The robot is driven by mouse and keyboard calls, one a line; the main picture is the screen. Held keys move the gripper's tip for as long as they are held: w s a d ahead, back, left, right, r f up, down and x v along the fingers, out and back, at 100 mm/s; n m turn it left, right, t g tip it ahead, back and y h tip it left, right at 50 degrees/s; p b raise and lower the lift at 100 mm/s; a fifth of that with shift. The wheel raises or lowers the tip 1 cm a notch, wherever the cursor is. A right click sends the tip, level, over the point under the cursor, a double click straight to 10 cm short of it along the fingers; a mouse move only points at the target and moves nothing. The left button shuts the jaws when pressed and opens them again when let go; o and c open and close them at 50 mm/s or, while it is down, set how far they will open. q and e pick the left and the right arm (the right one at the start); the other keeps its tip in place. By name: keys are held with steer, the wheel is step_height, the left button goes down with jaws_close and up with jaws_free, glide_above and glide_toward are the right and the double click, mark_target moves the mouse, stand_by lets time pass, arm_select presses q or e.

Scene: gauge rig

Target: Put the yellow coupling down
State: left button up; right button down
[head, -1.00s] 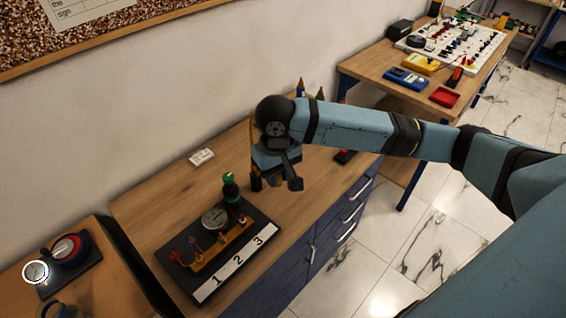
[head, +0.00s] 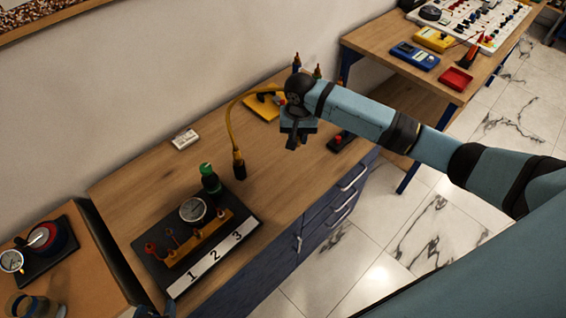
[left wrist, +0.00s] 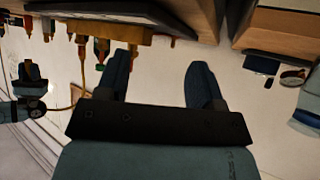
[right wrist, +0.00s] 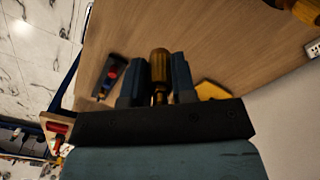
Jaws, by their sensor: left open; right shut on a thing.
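My right gripper (head: 298,134) is over the rear part of the workbench, its arm coming in from the right. In the right wrist view, my right gripper (right wrist: 158,88) is shut on the yellow coupling (right wrist: 159,66), with bare wood beyond. The coupling is hidden in the head view. A yellow hose (head: 232,115) arcs from near this gripper to a dark end piece (head: 239,171) on the bench. My left gripper (left wrist: 160,82) is open and empty in its wrist view, apart from the orange manifold (left wrist: 120,36); the head view does not show it clearly.
The black gauge rig (head: 150,262), numbered 1 2 3, has a gauge (head: 193,209) and a green-capped part (head: 210,180). A black block with a red knob (head: 340,141) and a yellow block (head: 260,107) lie near my right gripper. Bare wood lies left of the hose.

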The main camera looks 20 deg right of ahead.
arm_select(q)
steer(key=shift+s+f, duration=0.3)
steer(key=shift+f, duration=0.05)
arm_select(e)
glide_above(295, 176)
step_height(295, 176, down, 11)
steer(key=shift+f, duration=0.1)
arm_select(q)
steer(key=shift+w+r, duration=0.15)
arm_select(e)
steer(key=shift+f, duration=0.45)
arm_select(q)
steer(key=f+b, duration=0.2)
steer(key=b, duration=0.1)
steer(key=shift+w+f+b, duration=0.2)
steer(key=shift+b, duration=0.1)
arm_select(e)
step_height(295, 176, down, 4)
steer(key=shift+r, duration=0.25)
arm_select(q)
steer(key=shift+f+m, duration=0.2)
steer(key=shift+m, duration=0.1)
arm_select(e)
steer(key=shift+f, duration=0.1)
arm_select(q)
steer(key=shift+r, duration=0.15)
steer(key=shift+s+r, duration=0.1)
